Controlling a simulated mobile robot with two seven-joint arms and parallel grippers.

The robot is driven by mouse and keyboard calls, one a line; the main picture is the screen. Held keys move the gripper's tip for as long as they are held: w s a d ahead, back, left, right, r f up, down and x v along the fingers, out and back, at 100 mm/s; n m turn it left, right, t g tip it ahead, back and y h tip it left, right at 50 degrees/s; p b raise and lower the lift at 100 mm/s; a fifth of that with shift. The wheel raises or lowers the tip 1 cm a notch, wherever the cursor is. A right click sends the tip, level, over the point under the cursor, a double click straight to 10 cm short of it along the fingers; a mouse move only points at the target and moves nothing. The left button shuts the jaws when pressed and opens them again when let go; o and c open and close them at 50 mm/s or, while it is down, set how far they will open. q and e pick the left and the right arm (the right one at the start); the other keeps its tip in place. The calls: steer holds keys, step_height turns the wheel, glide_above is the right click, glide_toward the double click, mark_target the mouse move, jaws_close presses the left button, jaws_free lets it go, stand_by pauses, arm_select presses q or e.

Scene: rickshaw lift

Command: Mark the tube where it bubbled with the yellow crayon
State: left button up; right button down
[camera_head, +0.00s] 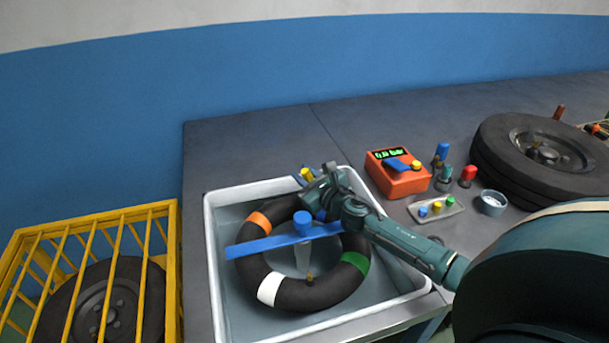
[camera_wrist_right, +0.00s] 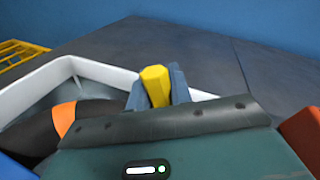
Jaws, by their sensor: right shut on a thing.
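The black tube (camera_head: 315,291) lies in the white-rimmed basin (camera_head: 211,250). It carries an orange band (camera_head: 260,221), a white band (camera_head: 269,289) and a green band (camera_head: 356,261). My right gripper (camera_head: 308,178) is over the far side of the basin, beyond the tube, shut on the yellow crayon (camera_head: 306,173). The crayon's yellow end stands between the fingers in the right wrist view (camera_wrist_right: 156,87). The far part of the tube is hidden behind my right gripper and arm. No bubbles can be made out. My left gripper is not in view.
A blue bar (camera_head: 265,246) crosses the tube, with a blue-topped post (camera_head: 302,222) beside it. Right of the basin are an orange gauge box (camera_head: 400,180), a small tray (camera_head: 436,211), a metal cup (camera_head: 492,203) and a wheel (camera_head: 490,150). A yellow cage (camera_head: 172,260) stands left.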

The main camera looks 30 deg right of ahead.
steer(key=shift+r+p, duration=0.3)
steer(key=shift+r, duration=0.35)
arm_select(q)
steer(key=p, duration=0.1)
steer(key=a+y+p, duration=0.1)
steer(key=p, duration=0.1)
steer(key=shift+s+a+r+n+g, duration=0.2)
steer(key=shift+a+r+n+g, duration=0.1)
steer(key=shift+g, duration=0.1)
arm_select(e)
step_height(320, 180, up, 3)
steer(key=shift+r, duration=0.1)
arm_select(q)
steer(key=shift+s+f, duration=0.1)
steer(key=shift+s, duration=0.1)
